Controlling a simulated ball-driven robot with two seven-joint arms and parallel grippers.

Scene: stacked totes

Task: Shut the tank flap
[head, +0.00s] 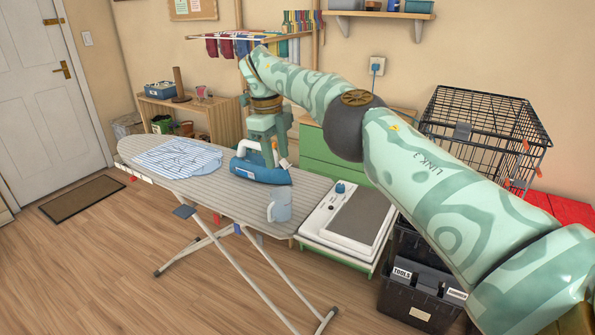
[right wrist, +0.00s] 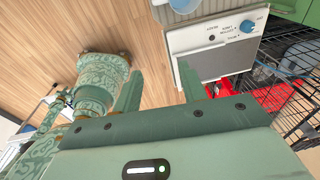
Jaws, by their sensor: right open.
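A blue and white iron (head: 262,174) lies on the grey ironing board (head: 215,196) in the head view. A small orange and white part shows at its right end; I cannot tell for sure which part is the tank flap or how far it stands open. Whether the fingers touch the iron is unclear.
A grey-blue mug (head: 280,206) stands near the board's front edge, and a striped cloth (head: 180,156) lies at its left. A white panelled unit (head: 348,222) with a blue knob, black toolboxes (head: 418,290) and a wire crate (head: 480,125) stand to the right. Floor is free front left.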

